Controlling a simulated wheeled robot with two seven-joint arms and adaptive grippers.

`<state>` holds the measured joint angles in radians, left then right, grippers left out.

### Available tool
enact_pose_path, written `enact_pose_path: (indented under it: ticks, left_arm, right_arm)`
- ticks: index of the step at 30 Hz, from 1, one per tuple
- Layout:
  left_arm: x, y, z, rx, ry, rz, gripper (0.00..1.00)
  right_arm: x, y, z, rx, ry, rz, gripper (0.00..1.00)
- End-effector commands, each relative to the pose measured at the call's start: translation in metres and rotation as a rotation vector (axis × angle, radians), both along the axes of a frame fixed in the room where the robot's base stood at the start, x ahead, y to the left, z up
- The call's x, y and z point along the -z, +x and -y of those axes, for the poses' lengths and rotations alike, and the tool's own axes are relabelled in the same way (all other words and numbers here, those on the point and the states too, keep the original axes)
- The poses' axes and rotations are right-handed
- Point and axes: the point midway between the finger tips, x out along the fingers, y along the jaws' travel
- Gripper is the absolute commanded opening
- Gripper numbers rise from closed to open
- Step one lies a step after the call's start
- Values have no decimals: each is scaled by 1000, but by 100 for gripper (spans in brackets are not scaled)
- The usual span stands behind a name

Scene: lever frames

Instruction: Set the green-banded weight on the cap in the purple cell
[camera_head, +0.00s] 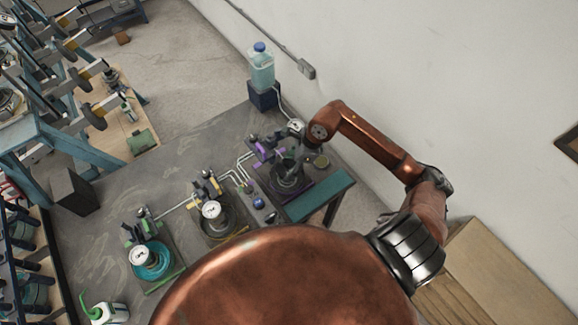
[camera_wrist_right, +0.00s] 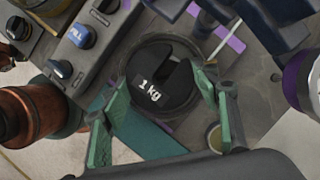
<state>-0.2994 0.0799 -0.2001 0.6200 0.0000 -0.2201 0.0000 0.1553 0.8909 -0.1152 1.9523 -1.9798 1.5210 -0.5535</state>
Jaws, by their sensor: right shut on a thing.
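The purple cell (camera_head: 268,153) stands at the far right end of the bench in the head view. My right gripper (camera_head: 287,163) is over it and partly hides it. In the right wrist view a black slotted disc weight marked 1 kg (camera_wrist_right: 152,97) lies between the green fingers of my right gripper (camera_wrist_right: 163,88), which is shut on it. Its green band does not show. The weight is over a round dark ring of the cell, with purple strips (camera_wrist_right: 236,43) beside it. The cap under the weight is hidden. My left gripper is not in view.
A panel with blue knobs (camera_wrist_right: 82,38) is beside the weight. A yellow cell (camera_head: 205,190) and a green cell (camera_head: 150,262) stand further left on the bench (camera_head: 110,200). A blue-capped bottle (camera_head: 261,68) stands at the back. The wall (camera_head: 410,90) is close on the right.

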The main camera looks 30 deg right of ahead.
Motion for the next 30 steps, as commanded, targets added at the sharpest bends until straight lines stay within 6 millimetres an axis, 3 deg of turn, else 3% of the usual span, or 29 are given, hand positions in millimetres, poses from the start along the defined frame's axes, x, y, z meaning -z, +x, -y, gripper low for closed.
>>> enact_pose_path:
  ticks: [30]
  left_arm:
    - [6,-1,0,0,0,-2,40]
  right_arm:
    - [-3,1,-1,0,4,5,0]
